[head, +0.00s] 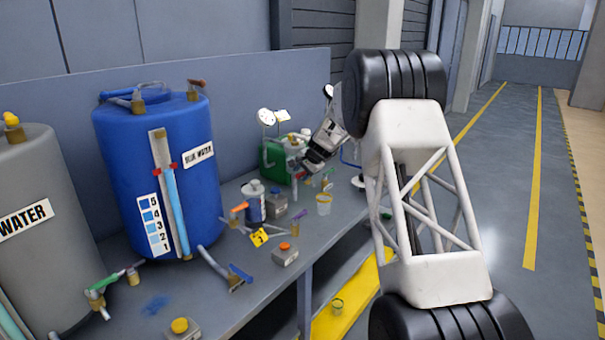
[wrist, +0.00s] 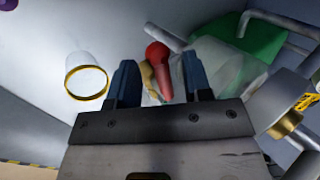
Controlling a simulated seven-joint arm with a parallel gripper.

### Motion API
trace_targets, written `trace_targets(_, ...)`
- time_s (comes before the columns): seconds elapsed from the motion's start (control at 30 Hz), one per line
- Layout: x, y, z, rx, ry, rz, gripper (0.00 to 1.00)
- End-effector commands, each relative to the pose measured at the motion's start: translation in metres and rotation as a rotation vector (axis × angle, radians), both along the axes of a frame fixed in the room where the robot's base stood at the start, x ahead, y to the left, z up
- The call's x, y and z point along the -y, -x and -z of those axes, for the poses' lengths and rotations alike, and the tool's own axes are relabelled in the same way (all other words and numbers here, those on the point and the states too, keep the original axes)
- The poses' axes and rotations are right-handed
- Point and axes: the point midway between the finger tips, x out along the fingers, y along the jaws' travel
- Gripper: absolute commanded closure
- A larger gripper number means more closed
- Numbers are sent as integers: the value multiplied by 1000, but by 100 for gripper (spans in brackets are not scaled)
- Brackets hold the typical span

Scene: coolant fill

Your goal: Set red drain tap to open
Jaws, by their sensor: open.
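The red drain tap (wrist: 162,66) shows in the wrist view as a red lever with a rounded end, beside a brass-coloured body (wrist: 147,76). My gripper (wrist: 160,82) is open, with one dark finger on each side of the lever. Visible gaps separate the lever from both fingers. The lower part of the tap is hidden behind the gripper body. In the head view my gripper (head: 314,165) is at the far part of the bench, by a green container (head: 276,158). I cannot make out the red tap clearly there.
A clear cup with a yellow rim (wrist: 86,78) is left of my fingers in the wrist view. Grey pipes (wrist: 285,22) are at the right. The blue water drum (head: 120,145), a grey tank (head: 30,165) and small bottles stand along the bench (head: 215,300).

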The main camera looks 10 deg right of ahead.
Motion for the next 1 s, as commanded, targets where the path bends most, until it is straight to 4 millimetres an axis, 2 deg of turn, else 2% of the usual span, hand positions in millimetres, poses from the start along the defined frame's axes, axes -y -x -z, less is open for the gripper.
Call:
trace_targets(0.23,0,0,0,0,0,0,55)
trace_targets(0.53,0,0,0,0,0,0,100)
trace_targets(1.0,4,1,-1,1,0,-72,100)
